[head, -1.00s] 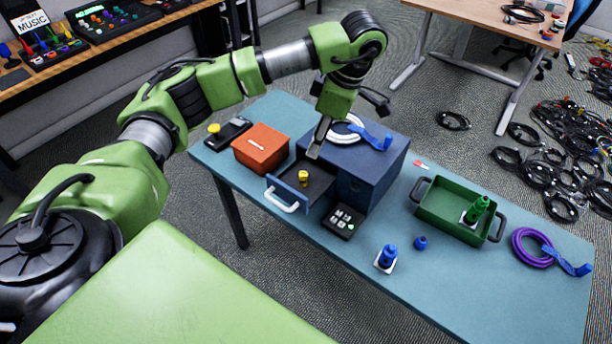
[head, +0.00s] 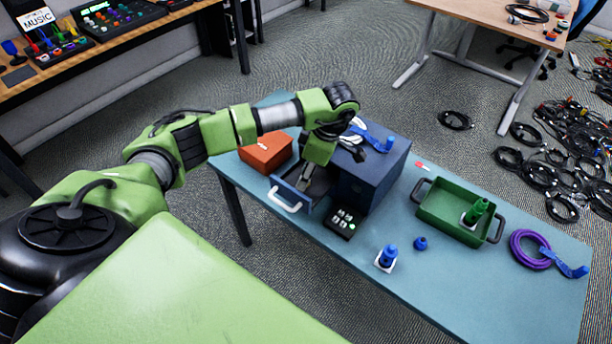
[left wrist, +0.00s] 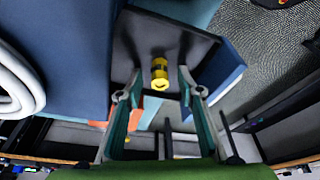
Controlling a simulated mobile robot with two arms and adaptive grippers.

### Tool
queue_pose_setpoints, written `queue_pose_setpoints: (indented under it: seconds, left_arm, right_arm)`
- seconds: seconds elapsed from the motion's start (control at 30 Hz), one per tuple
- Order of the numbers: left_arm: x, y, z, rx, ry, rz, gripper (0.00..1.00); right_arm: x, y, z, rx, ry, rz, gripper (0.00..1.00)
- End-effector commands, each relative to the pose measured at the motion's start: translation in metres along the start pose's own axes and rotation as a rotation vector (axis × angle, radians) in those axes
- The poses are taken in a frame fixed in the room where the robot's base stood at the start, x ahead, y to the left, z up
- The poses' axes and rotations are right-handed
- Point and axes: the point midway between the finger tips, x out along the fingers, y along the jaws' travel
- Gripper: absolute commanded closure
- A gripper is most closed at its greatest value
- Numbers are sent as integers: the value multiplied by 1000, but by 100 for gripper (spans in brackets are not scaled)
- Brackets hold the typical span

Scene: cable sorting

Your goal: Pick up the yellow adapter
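The yellow adapter (left wrist: 160,72), with a dark band, is inside the open drawer (left wrist: 222,78) in the left wrist view. My left gripper (left wrist: 160,80) is open, with one finger on each side of the adapter in that picture; I cannot tell whether either touches it. In the head view, my left gripper (head: 304,182) points down into the drawer (head: 286,194) of the blue cabinet (head: 372,178), and the gripper and arm hide the adapter. My right gripper is not in view.
An orange box (head: 265,153) stands left of the drawer, and a small black button box (head: 344,221) in front of the cabinet. A white cable coil (left wrist: 18,85) lies on the cabinet. A green tray (head: 430,205) stands to the right.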

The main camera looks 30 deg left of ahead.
Motion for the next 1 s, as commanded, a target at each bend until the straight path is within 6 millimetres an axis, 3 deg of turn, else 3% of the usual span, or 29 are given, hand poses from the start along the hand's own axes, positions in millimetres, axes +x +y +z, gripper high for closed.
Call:
queue_pose_setpoints:
  seconds: [0.27, 0.4, 0.77, 1.0]
  left_arm:
    - [4, 0, 0, 1, 0, 1, 68]
    - [3, 0, 0, 1, 0, 1, 100]
    - [2, 0, 0, 1, -1, 1, 100]
    - [-16, 2, -5, 0, -2, 5, 100]
  right_arm:
    - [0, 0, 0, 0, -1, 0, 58]
    - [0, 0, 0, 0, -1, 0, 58]
    - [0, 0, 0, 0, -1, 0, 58]
    - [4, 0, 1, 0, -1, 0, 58]
